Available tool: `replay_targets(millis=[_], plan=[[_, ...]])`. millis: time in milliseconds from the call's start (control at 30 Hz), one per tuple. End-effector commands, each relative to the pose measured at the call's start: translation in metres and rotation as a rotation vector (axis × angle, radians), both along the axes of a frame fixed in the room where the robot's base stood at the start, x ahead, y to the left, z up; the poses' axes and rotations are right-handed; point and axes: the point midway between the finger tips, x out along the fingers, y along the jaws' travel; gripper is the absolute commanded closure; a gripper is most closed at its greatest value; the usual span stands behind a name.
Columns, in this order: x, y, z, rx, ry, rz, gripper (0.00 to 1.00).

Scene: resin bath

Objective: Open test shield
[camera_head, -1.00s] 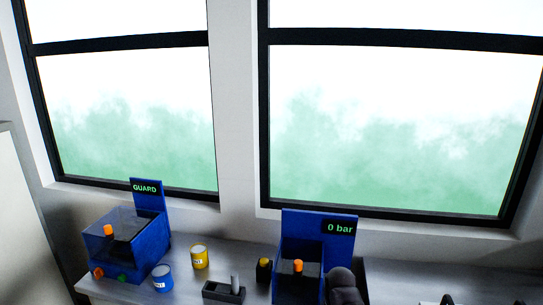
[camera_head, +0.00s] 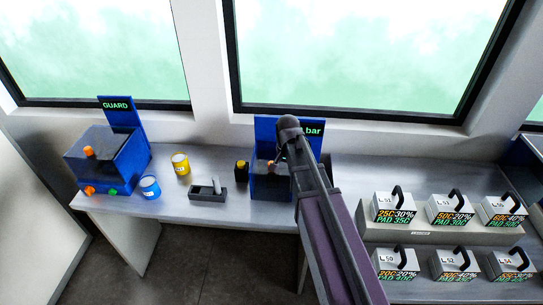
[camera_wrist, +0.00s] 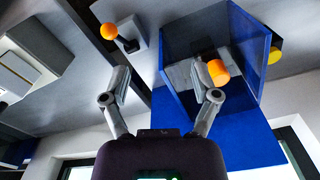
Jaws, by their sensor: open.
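The blue test machine (camera_head: 264,128) with a display ending in "bar" stands mid-bench, partly hidden by my arm. A lever with an orange ball (camera_wrist: 109,31) stands on a grey base beside the housing. I cannot make out which part is the shield.
A blue GUARD machine (camera_head: 124,118) with a see-through cover stands at left. A yellow can (camera_head: 181,163), blue can (camera_head: 150,186) and dark holder (camera_head: 208,192) stand between. A yellow button (camera_head: 242,170) is beside the test machine. Several handled weights (camera_head: 395,207) stand at right.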

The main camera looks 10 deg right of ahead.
Motion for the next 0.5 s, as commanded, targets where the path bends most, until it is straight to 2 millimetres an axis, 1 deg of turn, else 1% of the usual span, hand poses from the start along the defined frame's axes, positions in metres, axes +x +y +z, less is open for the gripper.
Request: replay_targets(millis=[33,200,333,400,500], plan=[[0.021,0.006,0.019,0.000,0.000,-0.047,0.22],[0.062,0.021,0.047,0.000,0.000,-0.221,0.22],[0.084,0.030,0.061,0.000,0.000,-0.327,0.22],[0.092,0.034,0.066,0.000,0.000,-0.366,0.22],[0.098,0.037,0.069,0.000,0.000,-0.402,0.22]])
